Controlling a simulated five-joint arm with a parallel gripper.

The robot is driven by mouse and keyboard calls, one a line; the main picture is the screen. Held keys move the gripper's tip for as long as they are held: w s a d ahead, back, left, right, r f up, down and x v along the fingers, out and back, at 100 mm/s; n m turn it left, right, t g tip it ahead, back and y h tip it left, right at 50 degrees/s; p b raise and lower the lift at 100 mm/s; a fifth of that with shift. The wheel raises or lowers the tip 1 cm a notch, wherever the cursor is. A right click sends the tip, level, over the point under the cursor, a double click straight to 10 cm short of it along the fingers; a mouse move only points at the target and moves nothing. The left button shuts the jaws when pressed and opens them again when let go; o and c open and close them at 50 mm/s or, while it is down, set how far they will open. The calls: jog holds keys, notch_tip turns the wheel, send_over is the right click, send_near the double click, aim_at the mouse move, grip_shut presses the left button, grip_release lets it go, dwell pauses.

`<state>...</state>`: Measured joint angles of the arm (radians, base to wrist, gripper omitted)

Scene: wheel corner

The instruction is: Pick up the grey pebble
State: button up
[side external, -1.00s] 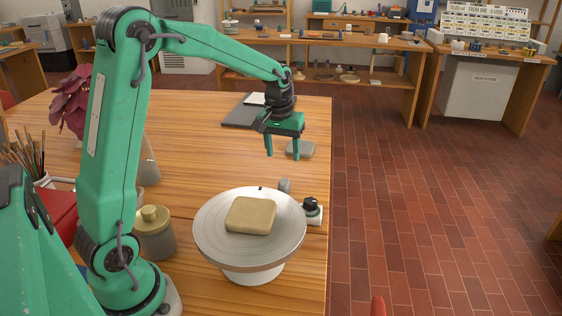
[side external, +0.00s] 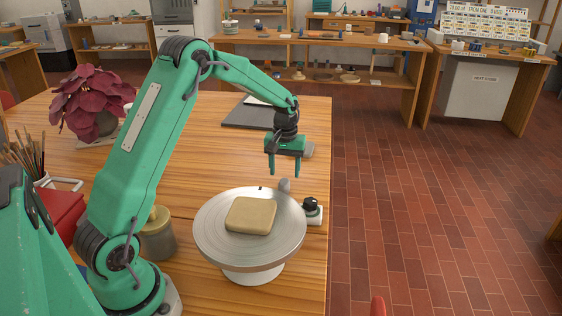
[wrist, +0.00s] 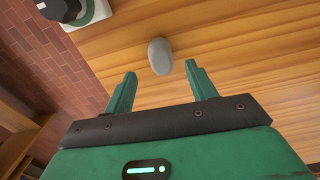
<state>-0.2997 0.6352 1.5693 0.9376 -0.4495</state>
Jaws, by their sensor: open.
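The grey pebble (side external: 284,185) is a small smooth oval on the wooden table, just behind the turntable's rim in the side view. In the wrist view the pebble (wrist: 160,56) lies ahead of the fingertips, roughly between their lines. My gripper (side external: 285,172) is open and empty, its fingers pointing down above and close to the pebble in the side view. In the wrist view my gripper (wrist: 160,75) shows both fingers apart with nothing between them. The exact height of the fingertips above the table is hard to tell.
A round turntable (side external: 212,245) bearing a beige clay block (side external: 251,215) stands in front of the pebble. A white device with a black knob (side external: 312,209) sits right of it at the table edge.

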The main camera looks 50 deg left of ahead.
aim_at(284, 181)
jog(key=shift+a+f, duration=0.1)
jog(key=shift+f, duration=3.05)
jog(key=c, duration=1.1)
jog(key=shift+c, duration=0.2)
jog(key=shift+r, duration=0.2)
jog(key=shift+r, duration=0.6)
jog(key=r, duration=0.1)
jog(key=d+r, duration=0.1)
jog(key=r, duration=0.1)
jog(key=shift+s+r, duration=0.1)
jog(key=s+d+r, duration=0.2)
jog(key=d+r, duration=0.4)
jog(key=d, duration=0.4)
jog(key=shift+s+d+r, duration=0.15)
jog(key=shift+s+d, duration=0.05)
jog(key=shift+s, duration=0.1)
